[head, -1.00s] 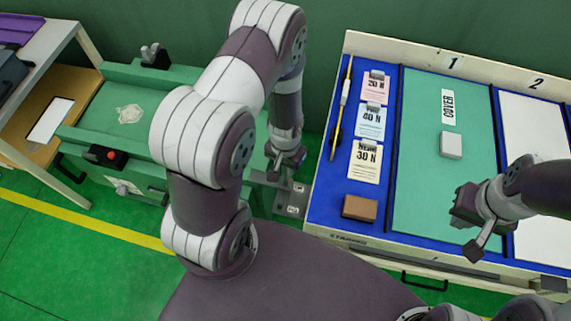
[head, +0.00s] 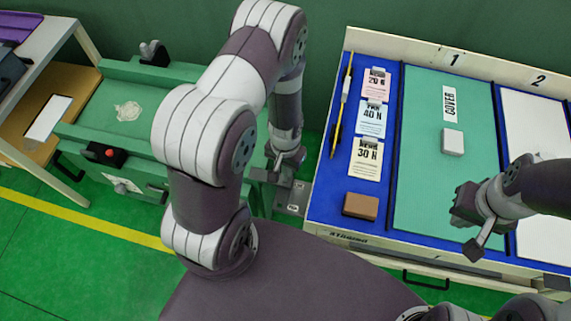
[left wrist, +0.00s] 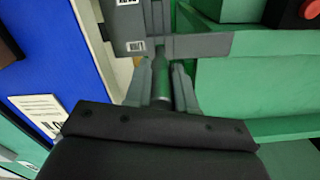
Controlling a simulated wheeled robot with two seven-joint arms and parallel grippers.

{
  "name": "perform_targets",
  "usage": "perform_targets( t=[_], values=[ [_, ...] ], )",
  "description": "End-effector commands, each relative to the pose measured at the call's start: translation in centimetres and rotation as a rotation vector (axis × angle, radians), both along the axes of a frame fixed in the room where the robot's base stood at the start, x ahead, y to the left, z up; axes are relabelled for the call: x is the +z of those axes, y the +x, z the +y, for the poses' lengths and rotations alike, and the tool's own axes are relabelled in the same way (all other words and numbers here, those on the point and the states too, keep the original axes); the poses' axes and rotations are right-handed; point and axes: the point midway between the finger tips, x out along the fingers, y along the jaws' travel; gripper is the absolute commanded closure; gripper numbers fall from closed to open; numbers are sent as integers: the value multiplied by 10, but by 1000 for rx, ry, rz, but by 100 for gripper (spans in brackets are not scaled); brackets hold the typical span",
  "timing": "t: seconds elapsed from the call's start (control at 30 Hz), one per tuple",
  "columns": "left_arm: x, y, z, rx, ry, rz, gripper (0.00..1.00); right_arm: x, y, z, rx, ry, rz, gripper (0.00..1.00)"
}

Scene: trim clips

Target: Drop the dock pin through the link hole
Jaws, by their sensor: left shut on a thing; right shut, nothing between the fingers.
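My left gripper (head: 278,172) hangs over the gap between the green bench and the blue-topped cabinet. In the left wrist view its fingers (left wrist: 168,85) are shut on the dock pin (left wrist: 162,82), a grey-green cylinder. The pin's far end is at the edge of a flat grey link bar (left wrist: 205,46). I cannot tell whether it is in the hole; the hole is not visible. A grey labelled bracket (left wrist: 125,20) adjoins the bar; its plate (head: 293,197) shows below the gripper in the head view. My right gripper (head: 474,250) is shut and empty over the cabinet's front.
The green bench (head: 128,165) has a red button (head: 110,153) on its front. The blue cabinet top (head: 325,195) carries label cards, a brown block (head: 361,205) and a white block (head: 453,142) on a green mat (head: 425,200).

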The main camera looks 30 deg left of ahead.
Motion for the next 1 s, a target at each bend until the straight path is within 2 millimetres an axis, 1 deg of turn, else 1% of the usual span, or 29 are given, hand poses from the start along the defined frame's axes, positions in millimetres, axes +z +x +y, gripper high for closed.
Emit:
perform_targets(
  t=[1.0],
  values=[
    [-26,0,0,0,0,-1,100,-20,0,0,0,0,0,100]
  ],
)
